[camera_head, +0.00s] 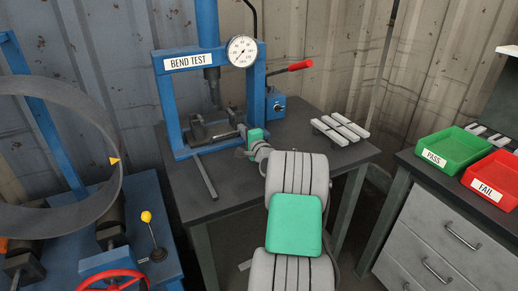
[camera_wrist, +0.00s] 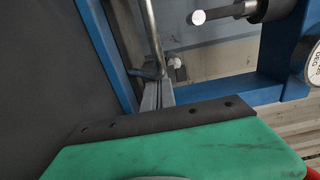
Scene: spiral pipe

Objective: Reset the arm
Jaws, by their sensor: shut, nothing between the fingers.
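My gripper (camera_head: 243,131) is at the blue bend test press (camera_head: 162,90), beside the lower supports and below the ram (camera_head: 212,88). Its fingers are small and partly hidden by my wrist in the head view. In the wrist view the grey fingers (camera_wrist: 157,94) show beyond my green and dark wrist cover, shut with nothing seen between them. The ram's round tip (camera_wrist: 198,18) shows above and to the right of the fingers there. Whether the fingers touch the press cannot be told.
A grey bar (camera_head: 206,178) lies on the dark table (camera_head: 232,203) before the press. Several light strips (camera_head: 340,129) lie to the right. A red-tipped lever (camera_head: 299,66) sticks out from the press. Green PASS (camera_head: 450,148) and red FAIL (camera_head: 491,181) trays stand at far right. A large ring (camera_head: 112,175) is at left.

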